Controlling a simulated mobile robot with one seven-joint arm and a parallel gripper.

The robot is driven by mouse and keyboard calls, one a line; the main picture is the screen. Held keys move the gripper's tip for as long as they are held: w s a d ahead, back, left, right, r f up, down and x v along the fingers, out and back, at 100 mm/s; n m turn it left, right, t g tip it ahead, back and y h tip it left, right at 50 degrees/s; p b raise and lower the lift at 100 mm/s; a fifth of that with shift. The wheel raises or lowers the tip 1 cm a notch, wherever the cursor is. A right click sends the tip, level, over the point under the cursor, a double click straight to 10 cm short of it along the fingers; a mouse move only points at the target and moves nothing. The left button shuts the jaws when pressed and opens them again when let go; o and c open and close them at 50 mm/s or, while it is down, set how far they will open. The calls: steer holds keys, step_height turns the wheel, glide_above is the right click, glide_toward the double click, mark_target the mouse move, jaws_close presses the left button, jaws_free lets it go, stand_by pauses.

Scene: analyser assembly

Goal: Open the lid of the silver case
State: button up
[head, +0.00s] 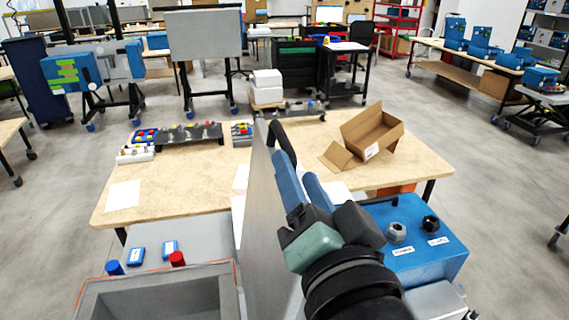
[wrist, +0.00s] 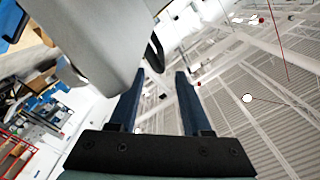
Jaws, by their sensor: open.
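The silver case's lid (head: 262,225) stands up as a tall silver panel in the middle of the head view, seen nearly edge-on. A black handle (head: 282,142) sticks out at its upper right edge. An open grey box (head: 160,300) with a dark interior lies left of the panel; their join is hidden. My gripper (head: 293,168), with blue fingers, is right of the panel, its tips close to the handle. In the wrist view the silver panel (wrist: 95,45) and handle (wrist: 155,55) are beside my open, empty gripper (wrist: 160,75). I cannot tell whether a finger touches the handle.
A wooden table (head: 180,190) ahead bears an open cardboard box (head: 372,132) and a black rack (head: 180,134). A blue box with knobs (head: 425,258) stands right of my arm. Red and blue capped items (head: 177,259) are behind the grey box.

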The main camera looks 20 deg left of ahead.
mark_target(284, 139)
steer(key=p+x, duration=0.3)
steer(key=x, duration=0.4)
steer(key=shift+r, duration=0.2)
steer(key=shift+w+a+f, duration=0.15)
steer(key=shift+w+a, duration=0.15)
steer(key=shift+w, duration=0.15)
jaws_close()
stand_by(0.8)
